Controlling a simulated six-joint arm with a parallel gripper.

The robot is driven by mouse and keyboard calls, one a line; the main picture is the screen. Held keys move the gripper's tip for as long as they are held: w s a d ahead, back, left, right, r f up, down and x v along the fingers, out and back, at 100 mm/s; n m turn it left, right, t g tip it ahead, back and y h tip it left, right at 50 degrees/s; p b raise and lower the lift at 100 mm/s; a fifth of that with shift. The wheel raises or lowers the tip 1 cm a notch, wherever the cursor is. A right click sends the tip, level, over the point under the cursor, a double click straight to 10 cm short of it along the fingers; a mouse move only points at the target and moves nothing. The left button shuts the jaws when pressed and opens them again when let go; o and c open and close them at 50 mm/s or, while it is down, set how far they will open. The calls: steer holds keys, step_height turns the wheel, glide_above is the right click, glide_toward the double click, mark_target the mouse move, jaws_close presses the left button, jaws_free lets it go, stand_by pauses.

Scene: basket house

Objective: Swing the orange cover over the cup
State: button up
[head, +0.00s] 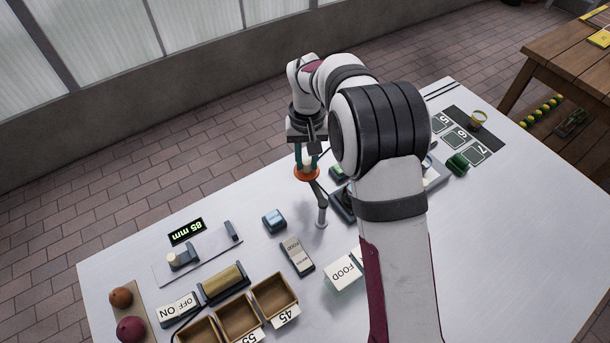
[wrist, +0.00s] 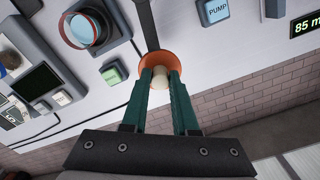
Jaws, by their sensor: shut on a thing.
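The orange cover (head: 307,174) is a round disc on a dark swing arm that runs to a short grey post (head: 321,217). It also shows in the wrist view (wrist: 146,61), with a pale knob (wrist: 159,77) in its middle. My gripper (head: 307,162) is over the cover, its teal fingers shut on the knob, as the wrist view shows (wrist: 159,84). A round vessel with an orange-red rim (wrist: 67,29), perhaps the cup, sits on a dark grey block in the wrist view. The cover is apart from it.
A green button (wrist: 112,74) and a device with a dark screen (wrist: 38,82) are near the cover. A blue PUMP button (head: 274,220), a white switch (head: 297,256) and wooden bins (head: 274,297) stand nearer the front.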

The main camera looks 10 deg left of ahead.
steer(key=shift+w+d, duration=0.6)
steer(key=shift+d, duration=0.3)
steer(key=shift+w+d, duration=0.15)
steer(key=shift+d, duration=0.85)
steer(key=shift+w+d, duration=0.15)
steer(key=shift+d, duration=0.8)
steer(key=shift+s+d, duration=0.3)
steer(key=shift+d, duration=0.65)
steer(key=shift+s+d, duration=0.25)
steer(key=shift+d, duration=0.7)
